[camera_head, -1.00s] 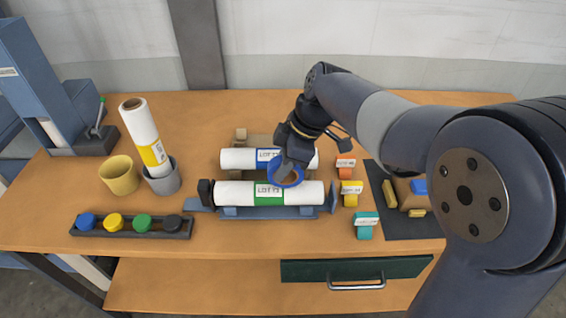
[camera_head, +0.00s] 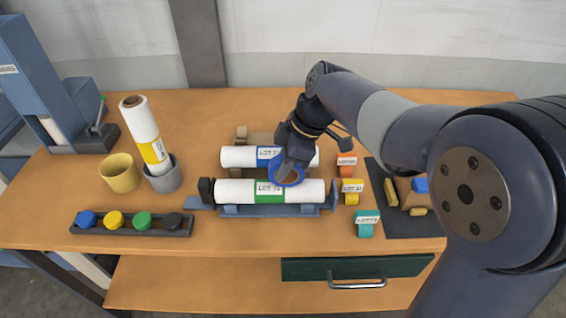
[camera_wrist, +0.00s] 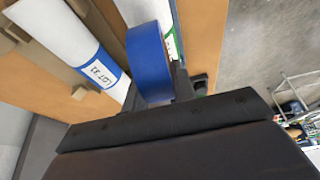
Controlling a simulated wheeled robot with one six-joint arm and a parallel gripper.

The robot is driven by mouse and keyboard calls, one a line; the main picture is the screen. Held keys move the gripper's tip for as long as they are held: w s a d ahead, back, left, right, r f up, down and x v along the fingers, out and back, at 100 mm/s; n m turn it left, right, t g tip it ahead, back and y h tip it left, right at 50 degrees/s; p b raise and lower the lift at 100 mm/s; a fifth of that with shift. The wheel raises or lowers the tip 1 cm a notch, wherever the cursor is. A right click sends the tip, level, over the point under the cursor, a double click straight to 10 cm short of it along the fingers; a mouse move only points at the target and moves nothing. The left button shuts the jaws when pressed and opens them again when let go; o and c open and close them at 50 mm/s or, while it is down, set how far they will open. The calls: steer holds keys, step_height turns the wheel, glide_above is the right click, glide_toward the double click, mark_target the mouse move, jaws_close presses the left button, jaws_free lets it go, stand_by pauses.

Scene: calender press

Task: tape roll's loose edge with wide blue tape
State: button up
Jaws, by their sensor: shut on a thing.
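My gripper (camera_head: 291,164) is shut on a roll of wide blue tape (camera_head: 287,173). The blue tape also fills the middle of the wrist view (camera_wrist: 149,62), between the jaws. In the head view it overlaps the front white roll (camera_head: 315,190), which has a green label band and lies in a blue-grey cradle (camera_head: 275,211). I cannot tell whether the tape touches that roll. A second white roll (camera_head: 236,157) with a blue label band lies behind it. It shows at left in the wrist view (camera_wrist: 62,29). The loose edge cannot be made out.
A white roll with a yellow band (camera_head: 139,122) leans in a grey cup (camera_head: 166,180) beside a yellow cup (camera_head: 119,175). A dark rack of coloured caps (camera_head: 140,233) lies front left.

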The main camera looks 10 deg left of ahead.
steer(key=shift+d+f, duration=0.1)
steer(key=shift+d, duration=0.05)
steer(key=shift+w+d, duration=0.15)
steer(key=shift+d, duration=0.3)
stand_by(0.5)
steer(key=shift+w+d+f+b, duration=0.1)
steer(key=shift+d+b, duration=0.2)
steer(key=shift+d, duration=0.25)
steer(key=shift+d, duration=0.15)
steer(key=shift+w+d, duration=0.1)
steer(key=shift+d, duration=0.4)
steer(key=shift+w+d, duration=0.1)
steer(key=shift+d, duration=0.05)
steer(key=shift+w+d, duration=0.1)
steer(key=shift+d, duration=0.25)
